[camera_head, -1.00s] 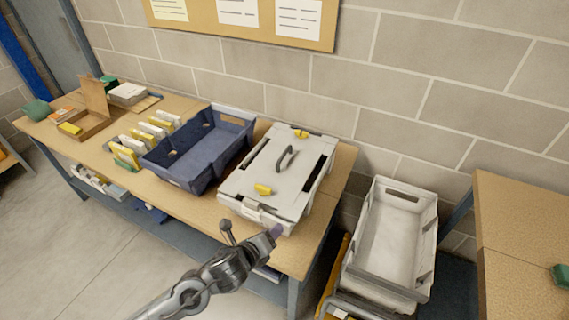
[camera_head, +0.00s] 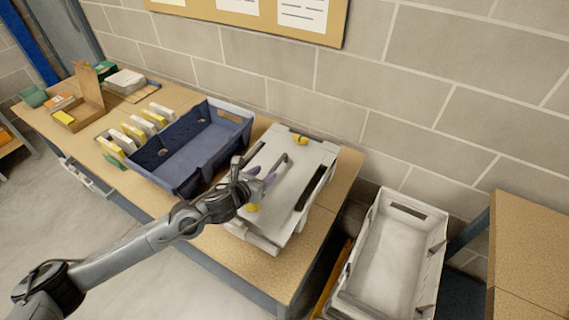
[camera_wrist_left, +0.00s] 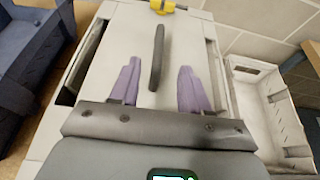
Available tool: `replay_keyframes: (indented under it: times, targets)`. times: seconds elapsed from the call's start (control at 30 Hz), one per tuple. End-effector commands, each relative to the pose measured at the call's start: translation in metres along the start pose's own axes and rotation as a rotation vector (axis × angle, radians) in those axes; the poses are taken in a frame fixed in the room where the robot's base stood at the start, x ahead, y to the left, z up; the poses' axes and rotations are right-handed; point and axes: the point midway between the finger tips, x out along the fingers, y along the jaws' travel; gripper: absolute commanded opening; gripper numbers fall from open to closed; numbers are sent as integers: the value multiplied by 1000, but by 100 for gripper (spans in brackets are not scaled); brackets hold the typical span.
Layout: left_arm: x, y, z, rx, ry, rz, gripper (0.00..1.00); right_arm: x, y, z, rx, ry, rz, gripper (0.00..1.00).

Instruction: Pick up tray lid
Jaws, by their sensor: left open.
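The tray lid (camera_head: 306,163) is light grey with yellow latches and lies flat on a closed tray on the workbench. In the left wrist view the lid (camera_wrist_left: 125,30) fills the middle, with a dark bar handle (camera_wrist_left: 157,58) standing on it. My left gripper (camera_head: 258,180) is over the near left part of the lid. It is open, and its purple fingers (camera_wrist_left: 159,88) lie on either side of the handle's line, apart from the handle. The arm hides part of the lid's near left side in the head view. My right gripper is not in view.
A blue open tray (camera_head: 188,160) stands directly left of the lidded tray. A white open tray (camera_head: 436,240) sits lower at the right. Yellow and white cards (camera_head: 140,128) and a cardboard box (camera_head: 90,100) are further left on the bench (camera_head: 255,262). A block wall is behind.

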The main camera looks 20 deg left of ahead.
Motion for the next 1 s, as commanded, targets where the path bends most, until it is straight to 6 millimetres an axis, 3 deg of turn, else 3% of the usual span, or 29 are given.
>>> replay_keyframes:
  times: [0.3, 0.63, 1.0]
  targets:
    - [40, 0, 0, -2, 0, 1, 46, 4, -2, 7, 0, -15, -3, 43]
    - [58, 0, 1, -2, 0, -1, 46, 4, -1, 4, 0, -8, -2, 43]
    - [98, 2, 5, -2, 1, 0, 46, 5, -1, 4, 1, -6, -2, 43]
